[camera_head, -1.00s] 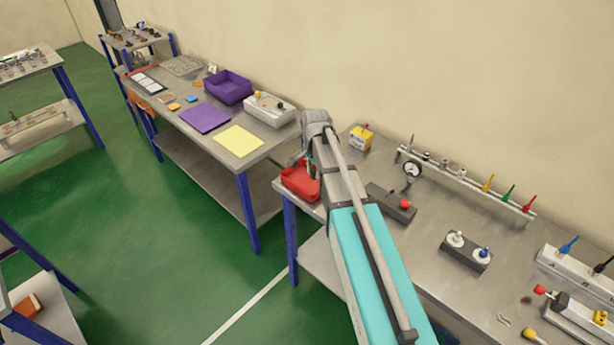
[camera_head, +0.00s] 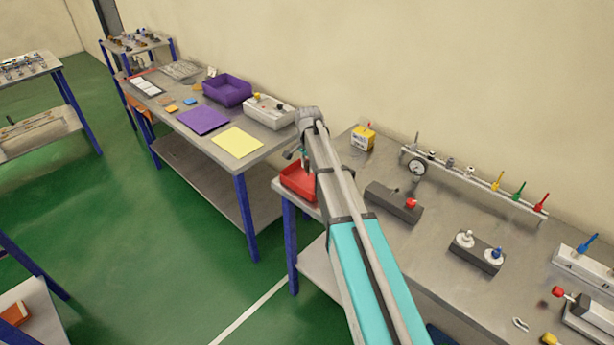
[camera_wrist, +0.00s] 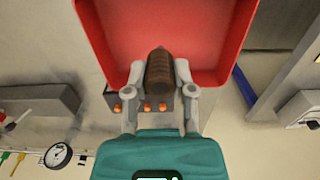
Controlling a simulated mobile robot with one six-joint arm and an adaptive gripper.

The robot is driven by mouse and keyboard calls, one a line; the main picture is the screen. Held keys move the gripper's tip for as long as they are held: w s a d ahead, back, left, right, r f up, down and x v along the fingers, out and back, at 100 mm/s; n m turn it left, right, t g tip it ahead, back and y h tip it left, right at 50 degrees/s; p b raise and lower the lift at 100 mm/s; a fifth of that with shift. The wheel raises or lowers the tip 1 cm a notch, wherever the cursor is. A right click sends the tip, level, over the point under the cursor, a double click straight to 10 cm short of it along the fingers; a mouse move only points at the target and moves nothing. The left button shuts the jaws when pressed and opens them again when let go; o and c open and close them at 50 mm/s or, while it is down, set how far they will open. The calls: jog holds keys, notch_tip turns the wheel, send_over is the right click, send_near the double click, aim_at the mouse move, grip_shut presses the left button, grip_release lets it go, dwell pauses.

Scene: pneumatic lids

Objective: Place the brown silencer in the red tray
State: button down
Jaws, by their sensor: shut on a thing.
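The brown silencer (camera_wrist: 160,72) is held between the two fingers of my gripper (camera_wrist: 161,88) in the wrist view. My gripper is shut on it. The silencer's pointed end overlaps the near edge of the red tray (camera_wrist: 222,30) in that view; its height above the tray floor is hard to tell. In the head view the red tray (camera_head: 299,182) sits at the left end of the near workbench. My arm covers its right part, and the silencer is hidden there. The visible tray floor looks empty.
A purple bin (camera_head: 228,88) stands on the other bench, across a gap.

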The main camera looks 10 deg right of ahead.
aim_at(308, 172)
jog(key=shift+w+f, duration=0.1)
jog(key=shift+f, duration=0.05)
jog(key=shift+w+f+b, duration=0.4)
jog(key=shift+f+b, duration=0.1)
jog(key=shift+b, duration=0.1)
jog(key=shift+f+b, duration=1.35)
jog(key=shift+f, duration=0.05)
jog(key=shift+f, duration=0.15)
jog(key=shift+c, duration=2.2)
grip_release()
jog(key=shift+r, duration=0.2)
notch_tip(308, 172, up, 12)
jog(key=p, duration=1.2)
